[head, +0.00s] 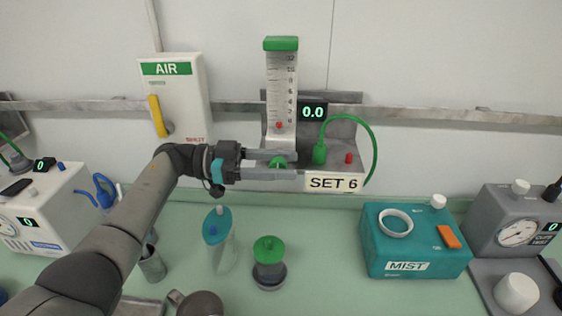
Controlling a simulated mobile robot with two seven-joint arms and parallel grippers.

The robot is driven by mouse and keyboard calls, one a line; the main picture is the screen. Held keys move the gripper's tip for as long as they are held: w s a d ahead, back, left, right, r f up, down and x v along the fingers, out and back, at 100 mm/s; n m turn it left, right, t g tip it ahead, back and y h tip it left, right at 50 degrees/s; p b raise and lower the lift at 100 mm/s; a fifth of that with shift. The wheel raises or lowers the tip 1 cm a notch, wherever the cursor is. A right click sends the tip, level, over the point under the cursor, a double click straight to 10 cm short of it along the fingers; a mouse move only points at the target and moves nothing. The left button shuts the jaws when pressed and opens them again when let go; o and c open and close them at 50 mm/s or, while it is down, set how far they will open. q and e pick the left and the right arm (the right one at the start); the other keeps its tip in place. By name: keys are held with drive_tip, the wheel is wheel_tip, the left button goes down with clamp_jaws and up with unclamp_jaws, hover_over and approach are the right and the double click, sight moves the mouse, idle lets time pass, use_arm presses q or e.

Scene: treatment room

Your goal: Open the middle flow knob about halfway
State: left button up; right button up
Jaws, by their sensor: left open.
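The middle flow meter (281,82) is an upright clear scaled tube with a green cap, mounted on the wall rail. Its red ball (279,125) sits at the bottom of the scale. The display (313,112) beside it reads 0.0, and a plate (333,183) below reads SET 6. The green flow knob (278,162) is at the foot of the tube. My left gripper (284,164) comes in from the left, open, with one finger above the knob and one below. Whether the fingers touch it I cannot tell. My right gripper is not in view.
A white AIR box (176,98) with a yellow lever hangs left of the meter. A green hose (373,150) loops on its right. On the green counter are a mask (219,240), a green-topped jar (269,262) and a teal MIST box (414,250). Grey (506,235) and white (45,215) machines flank them.

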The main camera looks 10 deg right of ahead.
use_arm(q)
clamp_jaws()
idle(0.4)
drive_tip(key=shift+f, duration=0.1)
drive_tip(key=shift+f+g+h+b, duration=0.25)
drive_tip(key=shift+g+h+b, duration=0.15)
drive_tip(key=shift+h+b, duration=0.65)
drive_tip(key=shift+r+h+b, duration=0.2)
drive_tip(key=shift+h+b, duration=0.15)
drive_tip(key=shift+b, duration=0.3)
